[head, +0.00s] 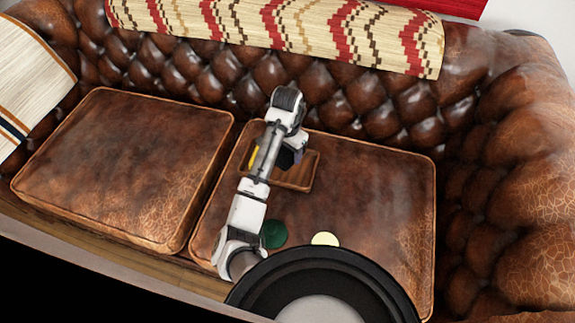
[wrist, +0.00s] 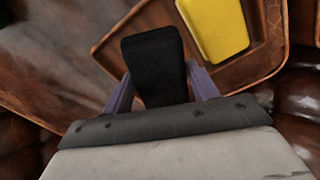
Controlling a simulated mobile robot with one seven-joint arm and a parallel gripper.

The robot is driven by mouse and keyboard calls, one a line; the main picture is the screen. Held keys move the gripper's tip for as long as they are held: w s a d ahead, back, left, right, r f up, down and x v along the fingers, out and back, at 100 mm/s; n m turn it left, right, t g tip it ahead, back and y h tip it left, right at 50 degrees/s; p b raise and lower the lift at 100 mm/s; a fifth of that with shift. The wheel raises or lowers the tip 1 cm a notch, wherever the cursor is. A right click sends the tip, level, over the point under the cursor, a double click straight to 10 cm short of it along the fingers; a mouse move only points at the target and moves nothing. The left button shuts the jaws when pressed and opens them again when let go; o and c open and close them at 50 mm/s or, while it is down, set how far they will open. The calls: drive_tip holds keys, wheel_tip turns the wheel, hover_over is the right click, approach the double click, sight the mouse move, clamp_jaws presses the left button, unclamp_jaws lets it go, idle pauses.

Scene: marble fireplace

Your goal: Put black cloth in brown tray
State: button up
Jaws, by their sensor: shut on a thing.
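The black cloth (wrist: 154,66) shows in the wrist view as a folded, dark slab. My gripper (wrist: 160,84) is shut on it, with one finger at each side. The brown tray (wrist: 104,46) is a shallow wooden tray below the cloth, and the cloth overlaps its near part in the picture. In the head view the tray (head: 300,182) lies on the right seat cushion, partly hidden by my arm. I cannot tell whether the cloth touches the tray floor.
A yellow block (wrist: 214,28) lies in the tray, beside the cloth. A green round thing (head: 273,234) and a cream disc (head: 325,239) lie on the right cushion (head: 385,200). The tufted backrest (head: 350,95) rises behind. The left cushion (head: 125,165) is clear.

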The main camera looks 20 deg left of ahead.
drive_tip(key=shift+f, duration=2.75)
drive_tip(key=shift+f, duration=0.15)
drive_tip(key=o, duration=0.7)
wheel_tip(320, 180, up, 12)
drive_tip(key=shift+r+p, duration=0.2)
drive_tip(key=shift+p, duration=1)
